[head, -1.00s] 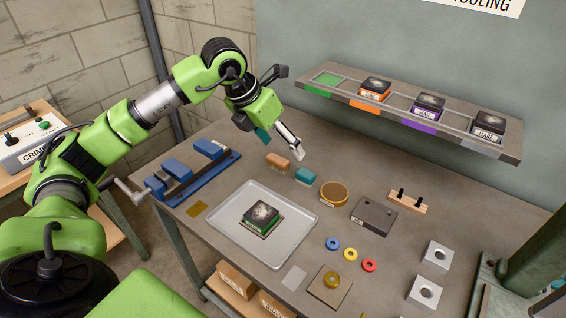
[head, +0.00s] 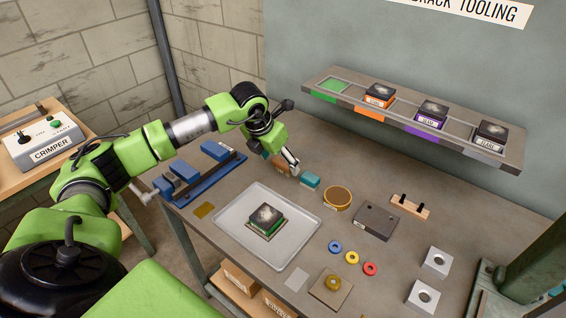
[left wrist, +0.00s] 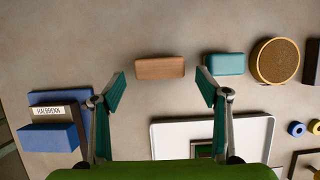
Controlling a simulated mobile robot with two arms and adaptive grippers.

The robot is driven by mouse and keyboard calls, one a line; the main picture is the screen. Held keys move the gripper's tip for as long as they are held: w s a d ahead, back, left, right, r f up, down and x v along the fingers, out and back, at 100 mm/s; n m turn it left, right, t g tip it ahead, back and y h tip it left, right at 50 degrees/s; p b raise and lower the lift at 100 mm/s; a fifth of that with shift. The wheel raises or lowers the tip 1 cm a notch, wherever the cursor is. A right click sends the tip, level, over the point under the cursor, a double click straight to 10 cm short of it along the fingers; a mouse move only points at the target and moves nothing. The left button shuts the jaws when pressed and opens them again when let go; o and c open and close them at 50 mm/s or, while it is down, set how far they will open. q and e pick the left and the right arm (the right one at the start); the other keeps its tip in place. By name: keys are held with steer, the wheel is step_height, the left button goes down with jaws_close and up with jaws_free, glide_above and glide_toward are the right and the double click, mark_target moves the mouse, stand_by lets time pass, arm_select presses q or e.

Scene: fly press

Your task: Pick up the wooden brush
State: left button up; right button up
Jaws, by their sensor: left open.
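The wooden brush (left wrist: 160,68) is a brown block lying on the bench, seen in the left wrist view just ahead of my fingers and centred between them. In the head view only part of the brush (head: 282,168) shows, since my gripper covers much of it. My left gripper (left wrist: 162,86) is open and empty, with one finger to each side of the brush's line. In the head view, the left gripper (head: 279,161) is low over the brush. I cannot tell any contact. My right gripper is not in view.
A teal block (head: 310,180) lies close to the right of the brush, with a round tan-topped tin (head: 338,197) beyond it. A blue fixture (head: 205,178) stands to the left. A metal tray (head: 228,232) lies in front. The rack shelf (head: 405,112) is at the back.

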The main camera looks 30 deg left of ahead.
arm_select(q)
steer(key=shift+x, duration=1.2)
steer(key=c, duration=1.2)
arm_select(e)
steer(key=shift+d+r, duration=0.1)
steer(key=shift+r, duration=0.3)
arm_select(q)
steer(key=shift+r, duration=0.1)
steer(key=shift+r+b, duration=0.3)
steer(key=shift+r, duration=0.05)
step_height(320, 180, up, 3)
steer(key=shift+a+f+b, duration=0.1)
steer(key=shift+f+b, duration=0.15)
steer(key=shift+b, duration=0.5)
steer(key=s+a+r+b, duration=0.1)
steer(key=s+r, duration=0.2)
steer(key=s, duration=0.1)
steer(key=s+a+r+b, duration=0.2)
steer(key=s+r, duration=0.1)
steer(key=s, duration=0.1)
steer(key=s+a+r+b, duration=0.1)
steer(key=s+a+r, duration=0.1)
steer(key=s, duration=0.3)
steer(key=shift+a+r+b, duration=0.2)
steer(key=shift+r+b, duration=0.15)
steer(key=shift+r, duration=0.55)
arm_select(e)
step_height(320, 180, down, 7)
